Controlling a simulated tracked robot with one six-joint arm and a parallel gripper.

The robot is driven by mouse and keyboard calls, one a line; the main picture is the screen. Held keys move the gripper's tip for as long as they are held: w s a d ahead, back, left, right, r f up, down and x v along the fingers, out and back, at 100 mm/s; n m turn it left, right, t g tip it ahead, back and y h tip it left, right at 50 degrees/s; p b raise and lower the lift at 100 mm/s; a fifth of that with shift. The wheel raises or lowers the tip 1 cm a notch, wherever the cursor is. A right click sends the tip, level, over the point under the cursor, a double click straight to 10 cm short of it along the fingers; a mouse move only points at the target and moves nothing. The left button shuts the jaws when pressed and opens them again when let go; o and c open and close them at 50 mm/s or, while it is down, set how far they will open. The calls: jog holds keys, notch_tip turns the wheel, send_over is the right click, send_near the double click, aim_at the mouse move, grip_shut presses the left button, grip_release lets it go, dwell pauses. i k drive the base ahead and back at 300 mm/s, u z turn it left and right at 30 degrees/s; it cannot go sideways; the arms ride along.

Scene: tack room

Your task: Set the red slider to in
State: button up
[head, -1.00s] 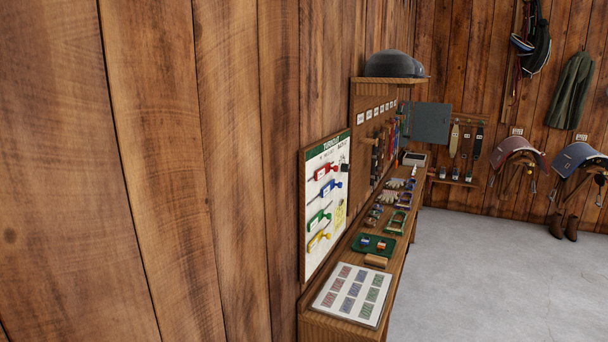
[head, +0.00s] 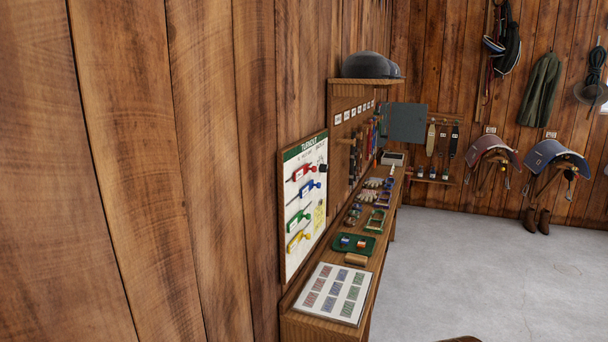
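The red slider (head: 303,173) is the top one of several coloured sliders on a white board headed "TURNOUT" (head: 292,250), fixed to the wooden wall left of the middle of the head view. I see the board at a steep angle, so I cannot tell whether the red slider stands at in or out. A blue slider (head: 308,188) is just below it, then a green slider (head: 299,217) and a yellow slider (head: 299,239). My gripper is not in view.
A wooden bench (head: 372,296) runs along the wall under the board, holding a sheet of coloured patches (head: 329,293) and a green tray (head: 368,253). Saddles (head: 556,157) hang on the back wall. The grey floor (head: 470,270) right of the bench is mostly clear.

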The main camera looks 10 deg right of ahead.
aim_at(303, 170)
jog(key=z, duration=0.6)
jog(key=i, duration=1.3)
jog(key=u, duration=0.8)
